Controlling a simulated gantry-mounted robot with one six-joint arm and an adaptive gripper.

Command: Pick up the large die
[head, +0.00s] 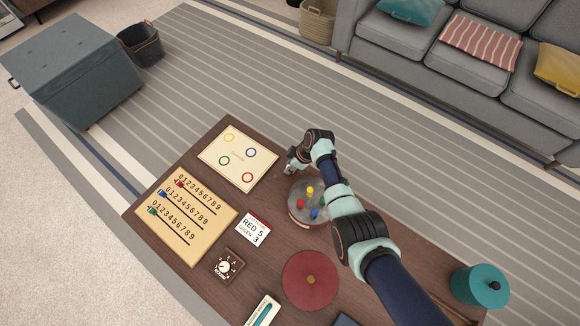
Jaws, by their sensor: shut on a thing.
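No other die shows on the table. I cannot tell whether the held thing touches the table top.
The round tin (296,212) with several coloured pegs stands close beside my gripper. The cream board with coloured rings (237,158) lies to the left. A scoreboard (218,228), a card (253,230), a dial (225,266), a red disc (310,280) and a teal pot (478,290) also occupy the table.

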